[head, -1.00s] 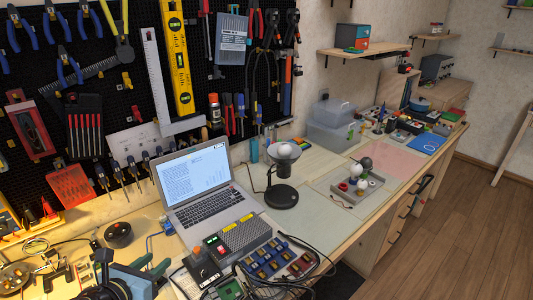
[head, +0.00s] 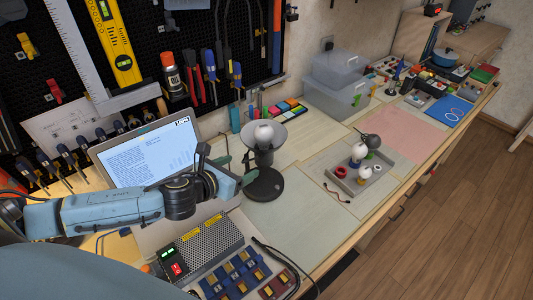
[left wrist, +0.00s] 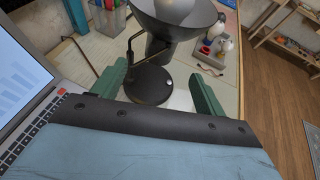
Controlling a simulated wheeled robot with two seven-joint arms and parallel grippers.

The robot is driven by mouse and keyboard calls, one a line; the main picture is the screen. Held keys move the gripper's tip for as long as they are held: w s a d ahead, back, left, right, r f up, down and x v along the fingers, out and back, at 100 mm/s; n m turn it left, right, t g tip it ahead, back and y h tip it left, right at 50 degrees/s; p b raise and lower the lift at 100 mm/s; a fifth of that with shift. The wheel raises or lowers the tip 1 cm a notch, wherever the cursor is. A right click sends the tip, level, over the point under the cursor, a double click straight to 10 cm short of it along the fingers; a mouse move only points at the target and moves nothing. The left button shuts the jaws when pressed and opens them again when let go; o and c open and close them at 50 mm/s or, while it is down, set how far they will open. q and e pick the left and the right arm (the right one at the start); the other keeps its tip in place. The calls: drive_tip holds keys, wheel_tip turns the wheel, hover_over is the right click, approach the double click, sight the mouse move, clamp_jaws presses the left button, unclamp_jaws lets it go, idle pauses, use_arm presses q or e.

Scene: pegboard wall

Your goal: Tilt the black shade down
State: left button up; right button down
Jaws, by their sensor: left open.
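The black desk lamp stands upright on its round base (head: 264,184) in the middle of the table. Its black shade (head: 278,139) opens upward with a white bulb (head: 264,133) showing inside. My left gripper (head: 238,167) is open and empty, just left of the lamp and a little below the shade. In the left wrist view, my gripper's green fingers (left wrist: 158,72) are spread, with the lamp's stem and base (left wrist: 148,84) in view between them. The shade (left wrist: 165,32) shows beyond and above the fingertips there. I cannot tell whether a finger touches the lamp. My right gripper is out of view.
An open laptop (head: 150,153) stands behind my left arm. A grey box with a red switch (head: 203,251) is in front. A grey tray (head: 358,181) with bulbs lies right of the lamp. Bare table (head: 290,222) lies before the lamp.

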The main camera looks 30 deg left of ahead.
sight(256, 159)
use_arm(q)
drive_tip(key=x, duration=0.9)
drive_tip(key=shift+w+d+b, duration=0.1)
drive_tip(key=shift+w+b, duration=0.15)
drive_tip(key=shift+b, duration=0.1)
drive_tip(key=shift+x, duration=0.8)
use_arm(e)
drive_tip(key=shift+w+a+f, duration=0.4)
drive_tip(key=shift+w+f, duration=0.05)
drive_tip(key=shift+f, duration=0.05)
